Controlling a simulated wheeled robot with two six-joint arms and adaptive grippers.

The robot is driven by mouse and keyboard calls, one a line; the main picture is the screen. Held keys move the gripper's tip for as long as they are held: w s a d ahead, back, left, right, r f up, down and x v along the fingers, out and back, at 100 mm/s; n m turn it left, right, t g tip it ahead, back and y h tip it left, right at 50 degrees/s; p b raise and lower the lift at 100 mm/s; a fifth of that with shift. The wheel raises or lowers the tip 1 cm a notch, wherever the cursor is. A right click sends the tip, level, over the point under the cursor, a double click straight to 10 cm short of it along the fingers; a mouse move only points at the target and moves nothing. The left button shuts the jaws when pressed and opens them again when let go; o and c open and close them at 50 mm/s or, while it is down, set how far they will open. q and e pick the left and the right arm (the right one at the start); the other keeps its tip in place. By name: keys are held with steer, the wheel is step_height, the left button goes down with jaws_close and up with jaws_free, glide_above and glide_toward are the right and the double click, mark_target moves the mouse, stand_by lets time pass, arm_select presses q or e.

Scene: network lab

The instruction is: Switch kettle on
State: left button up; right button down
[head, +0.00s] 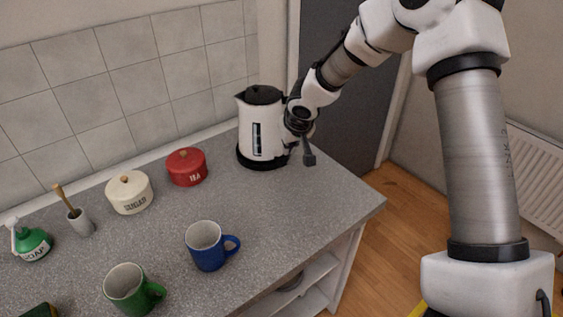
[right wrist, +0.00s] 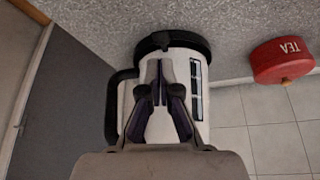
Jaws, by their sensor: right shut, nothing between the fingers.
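A white kettle (head: 262,128) with a black lid, a dark level window and a black base stands upright at the back right of the counter. It fills the middle of the right wrist view, upside down (right wrist: 188,95). Its black handle (right wrist: 114,105) shows at left there. A small dark tab (right wrist: 160,39) sticks out at the black base, just beyond my fingertips. My right gripper (head: 292,143) is at the kettle's right side, partly covering it. In the right wrist view its fingers (right wrist: 160,82) are shut and empty, pointing toward the base. I cannot tell whether they touch the kettle. My left gripper is out of view.
A red tea tin (head: 187,168), a cream sugar tin (head: 129,193), a blue mug (head: 207,246), a green mug (head: 132,289) and a green soap bottle (head: 32,243) stand on the counter (head: 300,210). The tiled wall is close behind the kettle. The counter's front right is clear.

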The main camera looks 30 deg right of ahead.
mark_target(283, 164)
steer(key=shift+x, duration=3.8)
steer(key=shift+w, duration=0.1)
steer(key=shift+f+b, duration=0.9)
steer(key=shift+b, duration=0.2)
steer(key=shift+r, duration=0.2)
steer(key=s+b, duration=0.2)
steer(key=b, duration=0.1)
steer(key=s+b, duration=0.1)
steer(key=shift+a+r, duration=0.3)
steer(key=shift+a, duration=0.05)
steer(key=shift+r, duration=0.2)
steer(key=shift+r, duration=0.1)
